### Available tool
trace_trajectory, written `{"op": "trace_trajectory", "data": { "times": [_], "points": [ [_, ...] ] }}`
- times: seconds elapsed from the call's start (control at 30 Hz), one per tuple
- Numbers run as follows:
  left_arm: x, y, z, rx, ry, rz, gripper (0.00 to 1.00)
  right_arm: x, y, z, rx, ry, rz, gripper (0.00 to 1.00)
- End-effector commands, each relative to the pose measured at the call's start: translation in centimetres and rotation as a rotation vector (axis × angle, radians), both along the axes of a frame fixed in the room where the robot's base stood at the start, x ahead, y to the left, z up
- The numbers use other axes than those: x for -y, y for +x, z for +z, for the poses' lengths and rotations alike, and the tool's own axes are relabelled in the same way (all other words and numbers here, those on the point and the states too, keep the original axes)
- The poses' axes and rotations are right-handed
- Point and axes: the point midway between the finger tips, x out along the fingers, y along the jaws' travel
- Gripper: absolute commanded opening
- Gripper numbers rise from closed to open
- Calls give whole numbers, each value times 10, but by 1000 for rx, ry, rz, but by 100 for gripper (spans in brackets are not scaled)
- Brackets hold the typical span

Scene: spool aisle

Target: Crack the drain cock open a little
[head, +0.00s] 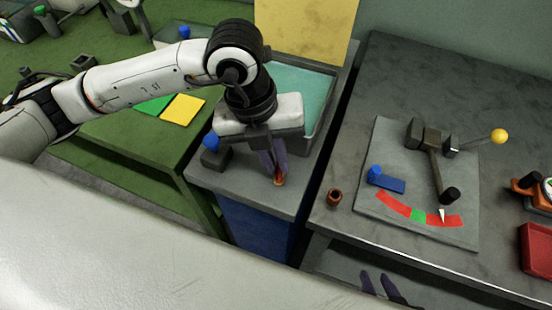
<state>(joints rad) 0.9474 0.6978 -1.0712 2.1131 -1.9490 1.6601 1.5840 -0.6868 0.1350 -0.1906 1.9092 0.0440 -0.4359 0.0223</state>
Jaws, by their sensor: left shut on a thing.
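A small orange-and-brass piece, which looks like the drain cock (280,181), is at the front of the grey-topped blue cabinet, below the basin. My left gripper (274,170) reaches down over it with its purple fingers closed on it. The fingers and wrist hide part of it, and I cannot tell how far it is turned. My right gripper (380,286) shows only as two dark purple fingers at the bottom edge, apart and empty.
A teal-filled basin (318,108) stands behind the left gripper. A blue knob (211,141) on a dark block is close to its left. On the right table are a brown cup (335,196), a lever panel (400,150) and a red tray (536,247). A dark gap separates cabinet and table.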

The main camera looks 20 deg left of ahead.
Motion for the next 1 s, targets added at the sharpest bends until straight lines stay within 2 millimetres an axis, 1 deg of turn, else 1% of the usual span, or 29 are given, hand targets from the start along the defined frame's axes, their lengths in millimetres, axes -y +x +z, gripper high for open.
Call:
{"op": "trace_trajectory", "data": {
  "times": [0.17, 0.2, 0.27, 0.3, 0.57, 0.67, 0.77, 1.0],
  "points": [
    [0, 1, 1, 3, 0, -2, 0, 0, 0, 1, 1, 0, 0, 31],
    [0, 1, 1, 3, 0, -2, 16, 0, 0, 1, 1, 0, 0, 31],
    [0, 1, 1, 2, 1, -2, 26, 0, 0, 1, 1, 0, 0, 31],
    [0, 1, 1, 1, 1, -3, 28, 0, 0, 1, 1, 0, 0, 31],
    [0, 0, 1, 1, 1, -3, 28, 0, 0, 0, 1, 0, 0, 31],
    [-1, 0, 7, 3, 0, -4, 28, 0, 0, 0, 1, 0, 0, 31],
    [-3, 0, 21, 6, -1, -4, 28, 0, 0, 0, 1, 0, 0, 31],
    [-12, -3, 68, 7, -1, -4, 28, 0, 0, -2, 1, 0, 1, 31]
  ]
}}
